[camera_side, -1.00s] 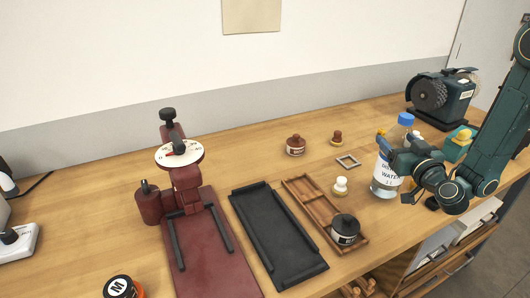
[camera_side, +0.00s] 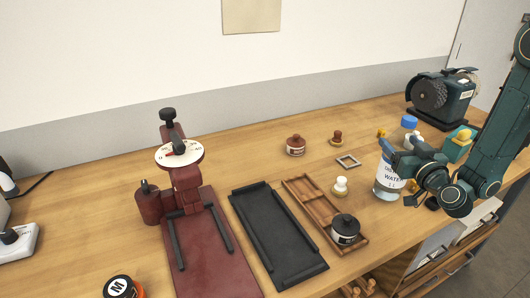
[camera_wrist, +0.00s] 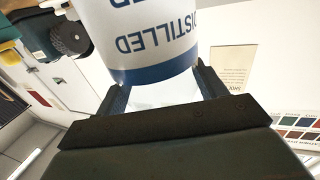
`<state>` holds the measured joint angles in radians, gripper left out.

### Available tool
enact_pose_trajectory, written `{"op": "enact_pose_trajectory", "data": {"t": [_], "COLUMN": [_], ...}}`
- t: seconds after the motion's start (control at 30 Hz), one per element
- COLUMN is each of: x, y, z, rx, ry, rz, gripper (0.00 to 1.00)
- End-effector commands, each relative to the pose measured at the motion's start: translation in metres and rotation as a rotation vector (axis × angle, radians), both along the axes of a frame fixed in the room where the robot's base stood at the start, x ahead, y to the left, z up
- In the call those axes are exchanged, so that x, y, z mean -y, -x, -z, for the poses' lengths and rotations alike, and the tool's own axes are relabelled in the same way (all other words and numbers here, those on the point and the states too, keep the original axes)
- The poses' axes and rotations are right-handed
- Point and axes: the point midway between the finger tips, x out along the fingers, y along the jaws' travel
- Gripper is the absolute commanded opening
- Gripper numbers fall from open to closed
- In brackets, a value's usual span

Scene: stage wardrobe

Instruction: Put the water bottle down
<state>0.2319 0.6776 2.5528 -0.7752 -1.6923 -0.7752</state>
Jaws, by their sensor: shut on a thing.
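The water bottle (camera_side: 387,179) is clear and white-labelled with a blue cap, near the right end of the wooden bench in the side view. My gripper (camera_side: 399,160) is shut around its body from the right. The bottle leans slightly rightward in the picture; I cannot tell whether its base touches the bench. In the wrist view the bottle (camera_wrist: 152,38), its label reading "DISTILLED" upside down, sits between my two dark fingers (camera_wrist: 160,88). My gripper hides part of its right side.
A wooden tray (camera_side: 305,203) with a dark jar (camera_side: 344,229) lies left of the bottle. A small white-topped bottle (camera_side: 340,187) and a square metal frame (camera_side: 347,161) stand nearby. A green grinder (camera_side: 456,97) and a yellow-and-green item (camera_side: 459,143) are behind. Bare bench lies around the frame.

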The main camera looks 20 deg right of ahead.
Motion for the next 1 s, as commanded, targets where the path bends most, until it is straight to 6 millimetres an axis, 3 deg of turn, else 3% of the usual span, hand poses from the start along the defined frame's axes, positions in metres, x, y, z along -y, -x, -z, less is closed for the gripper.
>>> {"op": "enact_pose_trajectory", "data": {"t": [0.8,0.83,0.93,1.0], "x": [0.0004,0.0004,0.0003,0.0003], "y": [-0.0007,-0.0007,-0.0006,-0.0004], "z": [0.0080,0.0079,0.0082,0.0086], "rx": [0.006,0.006,0.005,0.004], "ry": [0.000,0.000,0.001,0.000], "rz": [0.002,0.002,0.002,0.002], "gripper": [0.00,0.74,0.94,0.96]}}
